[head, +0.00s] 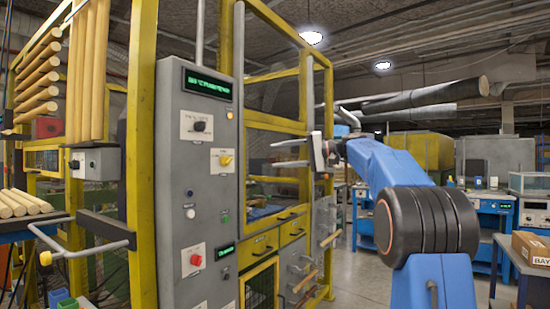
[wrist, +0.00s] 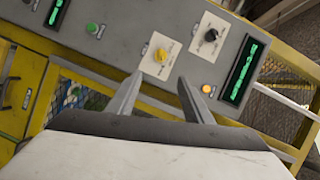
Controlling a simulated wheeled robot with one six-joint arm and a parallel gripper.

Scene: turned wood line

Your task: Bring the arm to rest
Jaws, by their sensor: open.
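My arm reaches out from the right side of the head view, and my gripper (head: 278,153) points left toward the grey control cabinet (head: 168,135). In the wrist view my gripper (wrist: 158,88) has its two fingers spread apart with nothing between them. Past the fingertips is the cabinet's panel (wrist: 125,35), seen tilted, with a yellow knob (wrist: 162,55) just beyond them. The same yellow knob (head: 225,160) shows in the head view to the left of the fingers. The gap between fingertips and panel is hard to judge.
A black knob (head: 199,126), a red button (head: 196,260) and a green display (head: 208,85) are on the cabinet. Yellow frame posts (head: 143,150) stand beside it. A grey handle bar (head: 75,245) juts out at the left. Open floor (head: 350,270) lies right of the cabinet.

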